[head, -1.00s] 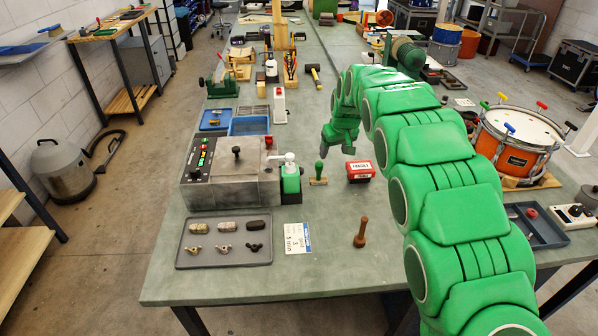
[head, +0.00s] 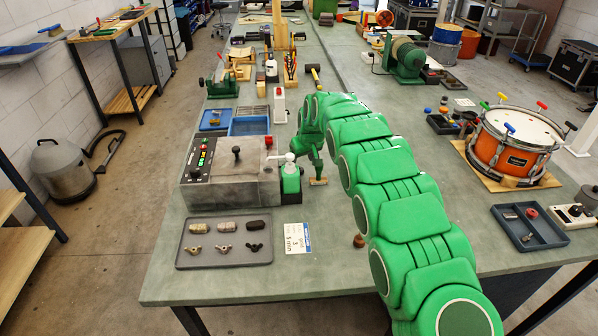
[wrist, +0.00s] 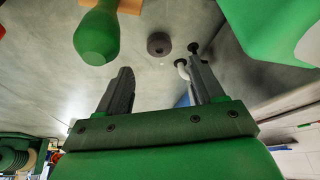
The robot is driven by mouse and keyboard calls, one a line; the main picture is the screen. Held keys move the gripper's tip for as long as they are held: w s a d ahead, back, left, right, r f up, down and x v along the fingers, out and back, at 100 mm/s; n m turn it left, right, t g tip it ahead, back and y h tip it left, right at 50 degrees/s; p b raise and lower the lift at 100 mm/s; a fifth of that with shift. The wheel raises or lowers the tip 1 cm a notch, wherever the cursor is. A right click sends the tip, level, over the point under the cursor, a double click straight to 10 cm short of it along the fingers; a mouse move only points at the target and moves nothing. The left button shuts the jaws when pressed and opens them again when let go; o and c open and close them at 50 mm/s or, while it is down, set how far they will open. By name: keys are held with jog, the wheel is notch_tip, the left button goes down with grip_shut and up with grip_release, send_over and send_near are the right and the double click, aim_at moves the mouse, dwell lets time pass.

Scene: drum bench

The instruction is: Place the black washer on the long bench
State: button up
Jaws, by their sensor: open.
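The black washer (wrist: 159,44), a small dark ring with a hole, shows in the wrist view on the grey-green top of the long bench (head: 230,275). It is beyond my fingertips and apart from them. My gripper (wrist: 159,62) is open, with the two dark fingers spread and nothing between them. In the head view my gripper (head: 319,166) points down just right of the grey machine. I cannot make out the washer in the head view.
A green-handled stamp (wrist: 97,38) stands close to the washer; its wooden base (head: 318,182) shows below my arm. A grey tray (head: 225,261) and card (head: 296,238) lie nearer.

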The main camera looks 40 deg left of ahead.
aim_at(301, 172)
jog(key=x, duration=0.3)
jog(key=shift+s+d+f, duration=0.2)
jog(key=shift+s+d, duration=0.05)
jog(key=shift+x, duration=0.9)
jog(key=shift+w, duration=0.1)
jog(key=c, duration=1.2)
jog(key=shift+r, duration=0.15)
jog(key=shift+c, duration=0.2)
